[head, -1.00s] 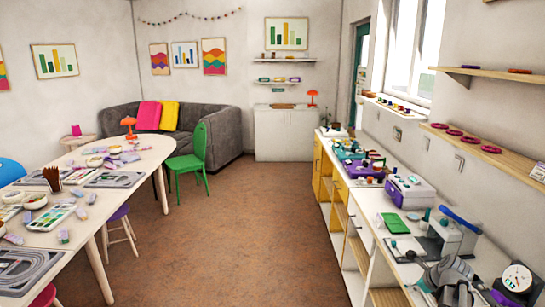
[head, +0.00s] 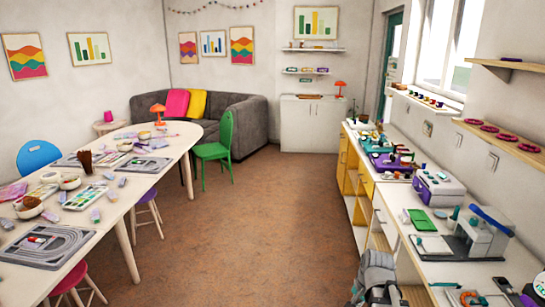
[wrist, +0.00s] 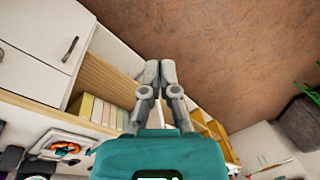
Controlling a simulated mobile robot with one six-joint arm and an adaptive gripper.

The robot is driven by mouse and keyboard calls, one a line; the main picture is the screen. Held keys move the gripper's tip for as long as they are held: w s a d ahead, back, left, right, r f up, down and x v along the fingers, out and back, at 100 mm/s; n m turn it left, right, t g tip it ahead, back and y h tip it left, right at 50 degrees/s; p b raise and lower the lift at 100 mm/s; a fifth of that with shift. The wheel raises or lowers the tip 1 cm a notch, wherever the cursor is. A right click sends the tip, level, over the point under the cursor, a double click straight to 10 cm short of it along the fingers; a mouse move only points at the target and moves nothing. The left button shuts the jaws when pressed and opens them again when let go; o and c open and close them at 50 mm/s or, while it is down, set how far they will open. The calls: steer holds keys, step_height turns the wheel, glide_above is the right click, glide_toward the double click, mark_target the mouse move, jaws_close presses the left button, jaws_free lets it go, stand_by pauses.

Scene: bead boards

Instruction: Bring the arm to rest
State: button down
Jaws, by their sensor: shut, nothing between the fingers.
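My gripper (wrist: 160,75) shows in the wrist view with its two grey fingers together and nothing between them. Its fingers are over the brown floor (wrist: 220,45), beside an open shelf unit. A grey part of my arm (head: 378,280) shows at the bottom of the head view, in front of the right-hand counter. The gripper's fingers cannot be made out in the head view.
A craft table (head: 120,208) with bead boards and bowls stands at left, with stools and a green chair (head: 217,148). The floor between is clear.

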steer(key=s+a+n+g+h, duration=0.1)
steer(key=s+a+n, duration=0.3)
steer(key=a+n, duration=0.3)
steer(key=shift+a+n, duration=0.4)
steer(key=shift+n, duration=0.2)
steer(key=shift+f, duration=0.1)
stand_by(0.7)
